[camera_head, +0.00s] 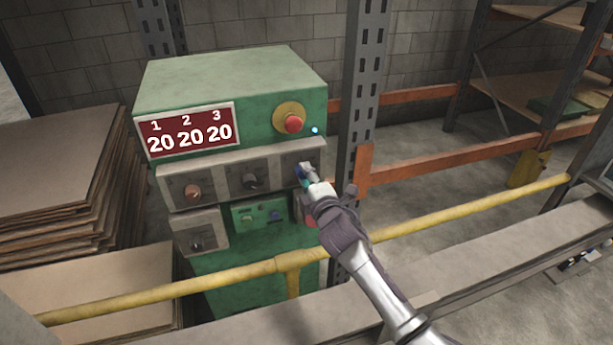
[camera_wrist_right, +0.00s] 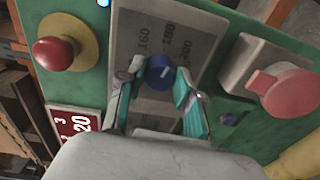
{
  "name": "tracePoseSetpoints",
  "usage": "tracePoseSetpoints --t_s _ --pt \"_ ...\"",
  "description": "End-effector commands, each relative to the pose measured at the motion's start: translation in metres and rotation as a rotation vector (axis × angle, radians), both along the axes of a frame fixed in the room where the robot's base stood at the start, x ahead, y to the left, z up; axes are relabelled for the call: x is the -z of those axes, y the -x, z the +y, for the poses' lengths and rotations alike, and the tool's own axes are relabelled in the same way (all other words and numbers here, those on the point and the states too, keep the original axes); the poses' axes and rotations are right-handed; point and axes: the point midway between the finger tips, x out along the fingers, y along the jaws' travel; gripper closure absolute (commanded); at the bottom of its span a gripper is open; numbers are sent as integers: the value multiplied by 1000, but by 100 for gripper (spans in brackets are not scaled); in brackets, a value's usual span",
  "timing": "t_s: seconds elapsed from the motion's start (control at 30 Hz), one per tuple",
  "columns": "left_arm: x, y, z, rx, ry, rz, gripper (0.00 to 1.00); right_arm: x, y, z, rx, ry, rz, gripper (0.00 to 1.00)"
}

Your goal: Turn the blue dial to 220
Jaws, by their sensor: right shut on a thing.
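The blue dial (camera_wrist_right: 160,72) sits on a grey scale plate with 160, 180 and 200 readable in the right wrist view. A white mark on the dial is visible. My right gripper (camera_wrist_right: 157,85) has its teal-padded fingers on either side of the dial and is shut on it. In the head view my right gripper (camera_head: 306,175) reaches the rightmost plate of the green machine (camera_head: 235,90) and mostly hides the dial. The red display (camera_head: 188,132) reads 20 under each of 1, 2 and 3. My left gripper is not in view.
A red emergency button (camera_head: 293,123) on a yellow base is above the dials. A red-dialled grey switch (camera_wrist_right: 290,92) is beside the blue dial. A yellow rail (camera_head: 170,296) crosses in front of the machine. Stacked boards (camera_head: 50,165) stand left; a metal upright (camera_head: 362,90) stands right.

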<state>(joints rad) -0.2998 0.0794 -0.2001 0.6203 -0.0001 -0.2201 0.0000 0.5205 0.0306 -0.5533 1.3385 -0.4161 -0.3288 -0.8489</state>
Motion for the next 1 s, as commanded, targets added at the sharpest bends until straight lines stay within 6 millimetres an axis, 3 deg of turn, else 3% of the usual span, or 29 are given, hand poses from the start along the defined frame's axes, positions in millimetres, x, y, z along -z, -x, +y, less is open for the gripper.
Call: tracePoseSetpoints --t_s 1.0 --pt "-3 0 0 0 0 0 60 4 0 0 1 -891 291 100"
